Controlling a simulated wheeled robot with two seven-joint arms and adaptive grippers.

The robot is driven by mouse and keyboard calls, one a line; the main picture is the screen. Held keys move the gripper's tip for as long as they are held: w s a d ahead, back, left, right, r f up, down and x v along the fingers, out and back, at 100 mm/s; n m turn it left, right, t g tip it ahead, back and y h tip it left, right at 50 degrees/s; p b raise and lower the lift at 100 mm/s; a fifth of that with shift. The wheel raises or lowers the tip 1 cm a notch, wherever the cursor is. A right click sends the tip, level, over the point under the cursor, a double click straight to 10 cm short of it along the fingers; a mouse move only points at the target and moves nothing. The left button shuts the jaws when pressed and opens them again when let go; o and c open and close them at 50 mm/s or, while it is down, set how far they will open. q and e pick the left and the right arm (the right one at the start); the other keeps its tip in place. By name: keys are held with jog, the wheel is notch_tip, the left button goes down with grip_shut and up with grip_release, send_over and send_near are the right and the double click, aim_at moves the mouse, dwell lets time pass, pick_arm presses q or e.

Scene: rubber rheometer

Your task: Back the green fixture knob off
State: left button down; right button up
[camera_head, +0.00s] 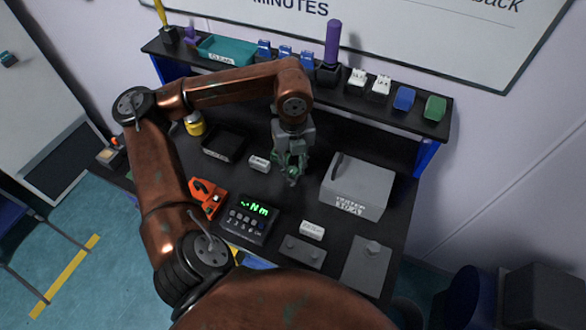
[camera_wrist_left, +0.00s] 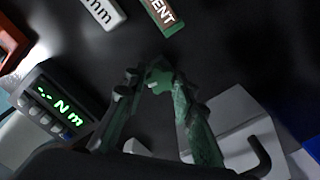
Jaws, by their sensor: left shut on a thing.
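My left gripper (camera_head: 292,172) reaches down over the middle of the black bench, its greenish fingers closed around a small green knob. In the left wrist view, the green knob (camera_wrist_left: 158,80) sits between the tips of my left gripper (camera_wrist_left: 155,84), which hides part of it. The fixture under the knob is dark and hard to make out. My right gripper is not in view.
A torque display (camera_head: 250,218) reading dashes and Nm stands in front, beside an orange tool (camera_head: 207,197). A grey tester box (camera_head: 357,188) stands close on the right. A shelf (camera_head: 420,120) runs behind.

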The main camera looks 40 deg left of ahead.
pick_arm(q)
jog(key=n, duration=0.4)
dwell(0.3)
jog(key=c, duration=1.8)
grip_release()
jog(key=shift+o, duration=0.2)
